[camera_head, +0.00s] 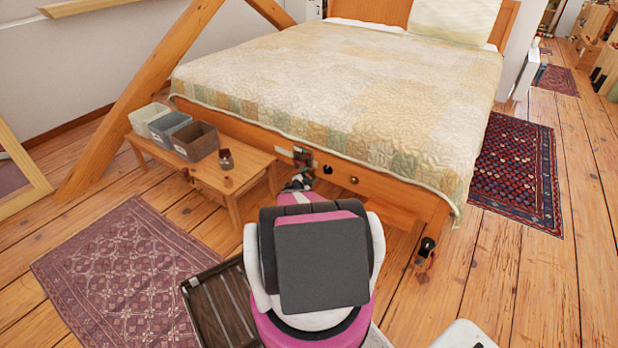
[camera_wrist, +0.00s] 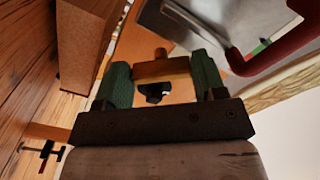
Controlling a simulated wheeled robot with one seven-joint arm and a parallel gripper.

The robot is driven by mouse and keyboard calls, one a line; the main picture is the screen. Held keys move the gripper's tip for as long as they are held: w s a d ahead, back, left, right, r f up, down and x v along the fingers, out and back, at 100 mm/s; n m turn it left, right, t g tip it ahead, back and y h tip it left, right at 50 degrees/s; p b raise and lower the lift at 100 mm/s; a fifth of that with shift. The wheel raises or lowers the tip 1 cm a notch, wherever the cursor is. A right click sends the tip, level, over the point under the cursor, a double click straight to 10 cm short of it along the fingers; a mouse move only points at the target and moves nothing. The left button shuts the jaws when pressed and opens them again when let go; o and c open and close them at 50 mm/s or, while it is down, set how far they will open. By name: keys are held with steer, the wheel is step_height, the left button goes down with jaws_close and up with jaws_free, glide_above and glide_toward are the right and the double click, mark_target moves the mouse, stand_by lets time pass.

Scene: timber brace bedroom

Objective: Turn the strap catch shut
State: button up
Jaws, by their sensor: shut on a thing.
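My gripper (camera_head: 299,180) reaches the footboard of the bed in the head view, with my arm covering much of it. In the wrist view my gripper (camera_wrist: 161,78) has a green-padded finger on each side of a short tan bar (camera_wrist: 160,71), and it is shut on this bar. The bar appears to be the turning piece of the strap catch. A small brown stub rises above it and a dark piece sits below it. A small green and red fitting (camera_head: 302,156) shows at the footboard beside my fingertips. The strap itself cannot be made out.
A brass knob (camera_head: 354,180) and a black knob (camera_head: 327,170) sit on the footboard. A low bench (camera_head: 237,187) with bins and a small jar (camera_head: 226,160) stands left.

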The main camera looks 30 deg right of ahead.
steer(key=shift+r+m, duration=0.2)
steer(key=shift+m, duration=4)
steer(key=o, duration=0.9)
steer(key=v, duration=1.1)
steer(key=shift+w, duration=0.15)
